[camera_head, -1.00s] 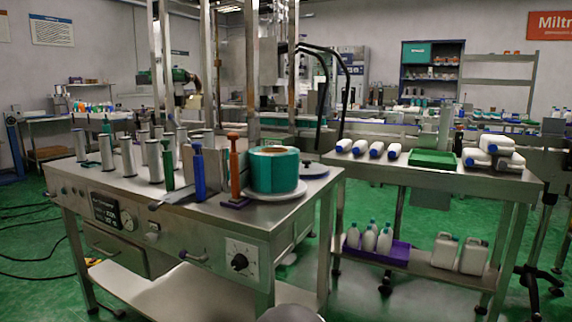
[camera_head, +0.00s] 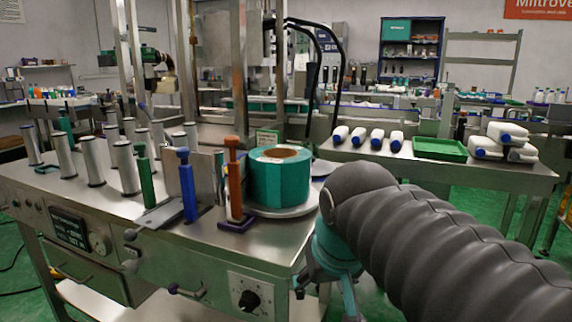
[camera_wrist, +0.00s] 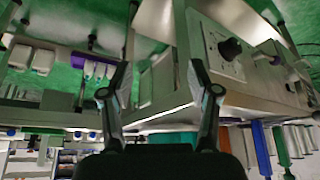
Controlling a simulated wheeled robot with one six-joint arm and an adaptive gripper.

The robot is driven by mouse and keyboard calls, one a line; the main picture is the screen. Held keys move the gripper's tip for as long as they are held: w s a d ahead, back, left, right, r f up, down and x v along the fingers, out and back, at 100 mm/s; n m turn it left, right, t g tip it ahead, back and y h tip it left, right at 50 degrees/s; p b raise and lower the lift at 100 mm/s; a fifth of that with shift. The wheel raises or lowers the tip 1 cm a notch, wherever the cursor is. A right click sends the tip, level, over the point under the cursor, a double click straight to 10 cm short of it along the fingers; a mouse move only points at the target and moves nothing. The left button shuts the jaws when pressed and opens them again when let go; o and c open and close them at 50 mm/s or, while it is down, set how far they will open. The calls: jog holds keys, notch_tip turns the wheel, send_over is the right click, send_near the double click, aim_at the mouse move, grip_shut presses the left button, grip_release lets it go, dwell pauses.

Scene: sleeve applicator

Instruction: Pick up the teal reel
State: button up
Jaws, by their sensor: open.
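The teal reel (camera_head: 280,180) stands upright on a pale round plate (camera_head: 283,211) at the right end of the steel machine table. Its brown core shows on top. My arm reaches in from the right in the head view, with its bent wrist just right of the reel and partly in front of the plate's side. My gripper (camera_wrist: 158,85) is open and empty in the wrist view, its two fingers apart before the table's front corner.
An orange post (camera_head: 235,185), a blue post (camera_head: 187,187) and a green post (camera_head: 145,175) stand left of the reel. Several metal cylinders fill the table's left. A side table holds white bottles and a green tray (camera_head: 440,149). Green floor lies between the tables.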

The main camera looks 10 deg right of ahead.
jog(key=w+d+r+m+h, duration=0.1)
jog(key=w+r+m, duration=0.1)
jog(key=w+r, duration=1.1)
jog(key=m+g+h, duration=0.1)
jog(key=m+g, duration=0.1)
jog(key=m, duration=0.2)
send_near(301, 156)
jog(key=x, duration=0.5)
jog(key=shift+s+d+f, duration=0.1)
jog(key=shift+d, duration=0.05)
jog(key=shift+w+x, duration=0.15)
jog(key=shift+x, duration=1.4)
jog(key=shift+w+x, duration=0.1)
jog(key=shift+x, duration=1.5)
grip_shut()
jog(key=shift+r+t, duration=0.2)
jog(key=shift+t, duration=0.1)
